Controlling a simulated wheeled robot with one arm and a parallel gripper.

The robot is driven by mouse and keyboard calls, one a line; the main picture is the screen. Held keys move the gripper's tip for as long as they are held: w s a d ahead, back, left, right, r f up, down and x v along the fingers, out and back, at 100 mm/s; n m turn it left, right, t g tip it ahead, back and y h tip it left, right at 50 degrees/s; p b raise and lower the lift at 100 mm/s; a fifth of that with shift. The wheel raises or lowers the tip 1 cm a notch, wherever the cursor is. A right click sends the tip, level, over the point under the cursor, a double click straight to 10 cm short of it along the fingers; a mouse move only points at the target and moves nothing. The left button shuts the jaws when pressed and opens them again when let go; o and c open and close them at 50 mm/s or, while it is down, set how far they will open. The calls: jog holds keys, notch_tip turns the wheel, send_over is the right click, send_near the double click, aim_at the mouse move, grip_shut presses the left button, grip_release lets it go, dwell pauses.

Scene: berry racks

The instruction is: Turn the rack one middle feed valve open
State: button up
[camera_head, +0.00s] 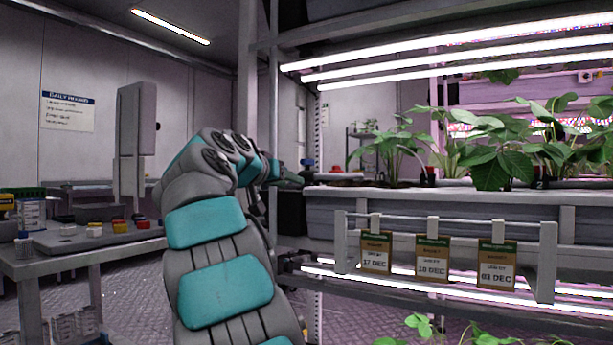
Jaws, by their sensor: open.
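My arm rises from the bottom centre and bends right. My gripper (291,181) is at its end, small and partly hidden behind the wrist, beside the left end of the rack's middle tray (400,197). Its jaws are open, with nothing seen between them. No valve body shows clearly.
Leafy plants (500,145) stand along the middle tray under bright lamps. A rail (544,262) with several date tags (432,258) juts out in front. A grey table (70,238) with small coloured containers stands left. Floor shows between the table and my arm.

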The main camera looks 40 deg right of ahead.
aim_at(308, 161)
jog(key=r+m, duration=0.1)
jog(key=d+r+h+b, duration=0.1)
jog(key=r, duration=0.1)
jog(key=r+m+h, duration=0.1)
jog(key=shift+d+r+m, duration=0.25)
jog(key=shift+r+m, duration=0.05)
jog(key=shift+r, duration=0.05)
jog(key=shift+w+d+r, duration=0.15)
jog(key=shift+w+d, duration=0.1)
jog(key=shift+d, duration=0.2)
jog(key=p+x, duration=0.2)
jog(key=x, duration=0.4)
jog(key=shift+w+d+p, duration=0.15)
jog(key=shift+d+p, duration=0.15)
jog(key=shift+p, duration=0.05)
grip_shut()
